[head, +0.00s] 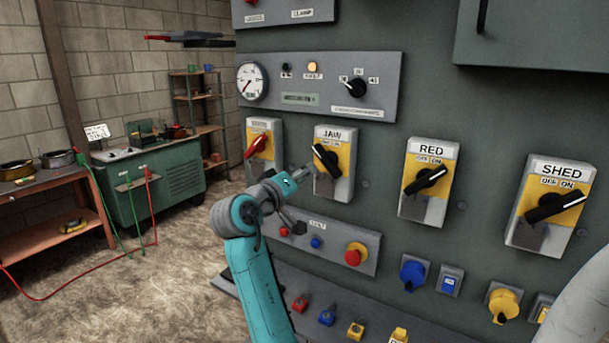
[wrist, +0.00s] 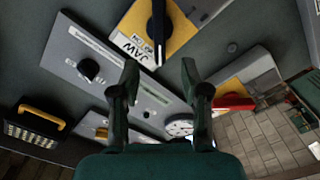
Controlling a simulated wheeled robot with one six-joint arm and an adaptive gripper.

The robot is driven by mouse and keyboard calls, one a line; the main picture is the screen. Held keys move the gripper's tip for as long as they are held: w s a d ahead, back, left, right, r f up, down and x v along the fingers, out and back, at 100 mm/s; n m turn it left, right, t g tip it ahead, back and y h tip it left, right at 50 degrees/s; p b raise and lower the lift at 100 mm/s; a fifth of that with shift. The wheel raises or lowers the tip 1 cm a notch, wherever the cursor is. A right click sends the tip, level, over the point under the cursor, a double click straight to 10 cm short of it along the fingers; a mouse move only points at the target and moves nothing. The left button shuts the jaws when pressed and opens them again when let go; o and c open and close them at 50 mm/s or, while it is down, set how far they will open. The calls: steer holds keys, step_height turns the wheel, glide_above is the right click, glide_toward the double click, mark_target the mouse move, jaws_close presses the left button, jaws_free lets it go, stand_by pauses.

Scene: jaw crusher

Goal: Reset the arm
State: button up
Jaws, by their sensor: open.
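My arm (head: 255,255), teal and grey, reaches up from the bottom of the head view in front of the green control panel (head: 390,165). My gripper (head: 303,174) is beside the lower left of the yellow JAW switch (head: 346,163), small and partly hidden in that view. In the wrist view, my gripper (wrist: 160,75) has its two dark fingers apart with nothing between them. The JAW switch (wrist: 180,25), with its black handle, lies beyond the fingertips there. I cannot tell whether a finger touches the panel.
A switch with a red handle (head: 257,146) is left of JAW; RED (head: 428,183) and SHED (head: 552,205) switches are right. A button box (head: 320,245) sits below my wrist. A green workbench (head: 165,185) and orange table (head: 60,205) stand left, with open floor before them.

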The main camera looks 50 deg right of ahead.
stand_by(0.4)
steer(key=a+f+n+t+y, duration=0.3)
steer(key=a+f+n+t, duration=0.35)
steer(key=f, duration=0.75)
steer(key=a+f+n+t+y, duration=0.35)
steer(key=a+f, duration=0.55)
steer(key=f, duration=0.6)
steer(key=s+a+f+n+t+y, duration=0.1)
steer(key=s+a+f+t+y, duration=0.2)
steer(key=s+a+f+y, duration=0.55)
steer(key=s+a+f, duration=0.4)
steer(key=s+a, duration=0.6)
steer(key=s, duration=0.3)
steer(key=s+a+r+m+y, duration=0.1)
steer(key=s+a+r, duration=0.1)
steer(key=s, duration=0.6)
steer(key=s+a+r+m+y, duration=0.2)
steer(key=s+r, duration=0.2)
steer(key=s, duration=0.5)
steer(key=shift+s+a, duration=0.25)
steer(key=shift+a, duration=0.05)
